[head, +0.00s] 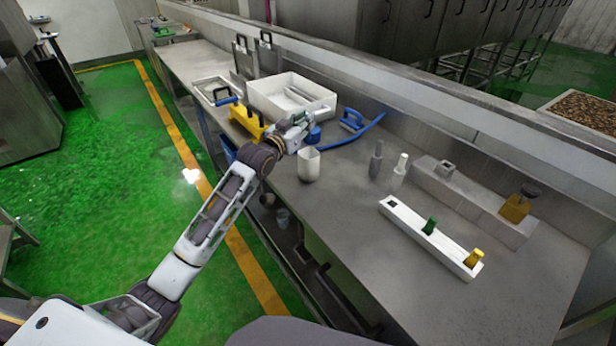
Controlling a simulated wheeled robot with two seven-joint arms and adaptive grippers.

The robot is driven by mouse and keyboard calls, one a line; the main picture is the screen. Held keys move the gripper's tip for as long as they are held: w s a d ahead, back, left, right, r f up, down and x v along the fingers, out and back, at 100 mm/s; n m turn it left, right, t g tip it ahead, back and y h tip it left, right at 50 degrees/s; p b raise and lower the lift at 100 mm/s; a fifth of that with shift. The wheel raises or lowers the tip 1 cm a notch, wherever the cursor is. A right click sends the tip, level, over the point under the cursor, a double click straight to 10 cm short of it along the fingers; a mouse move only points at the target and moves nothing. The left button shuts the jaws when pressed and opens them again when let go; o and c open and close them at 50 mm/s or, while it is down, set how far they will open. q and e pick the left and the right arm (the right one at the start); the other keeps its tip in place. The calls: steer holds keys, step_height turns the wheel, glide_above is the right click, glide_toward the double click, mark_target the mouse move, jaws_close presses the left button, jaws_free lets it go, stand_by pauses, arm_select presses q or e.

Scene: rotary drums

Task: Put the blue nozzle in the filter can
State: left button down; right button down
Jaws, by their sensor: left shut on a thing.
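My left gripper (306,121) reaches over the steel bench from the left. It is shut on a small blue piece, which I take to be the blue nozzle (314,134); it shows just below the fingers, partly hidden by them. A white, open-topped can (309,166), which looks like the filter can, stands upright on the bench near its front edge. The gripper and blue piece are above and beyond the can in the picture, not inside it. My right gripper is not in view.
A white bin (328,101) and a yellow holder (243,118) stand behind the gripper. A blue tool with a hose (352,121) lies right of it. Two slim bottles (400,168) and a white rack (405,219) with green and yellow pegs are farther right. The bench front is clear.

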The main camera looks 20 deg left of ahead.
mark_target(307, 138)
arm_select(q)
steer(key=shift+w+d, duration=0.1)
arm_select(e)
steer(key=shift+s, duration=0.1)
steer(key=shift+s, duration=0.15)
arm_select(q)
step_height(307, 138, down, 6)
steer(key=shift+f, duration=0.15)
step_height(307, 138, down, 4)
steer(key=shift+r, duration=0.15)
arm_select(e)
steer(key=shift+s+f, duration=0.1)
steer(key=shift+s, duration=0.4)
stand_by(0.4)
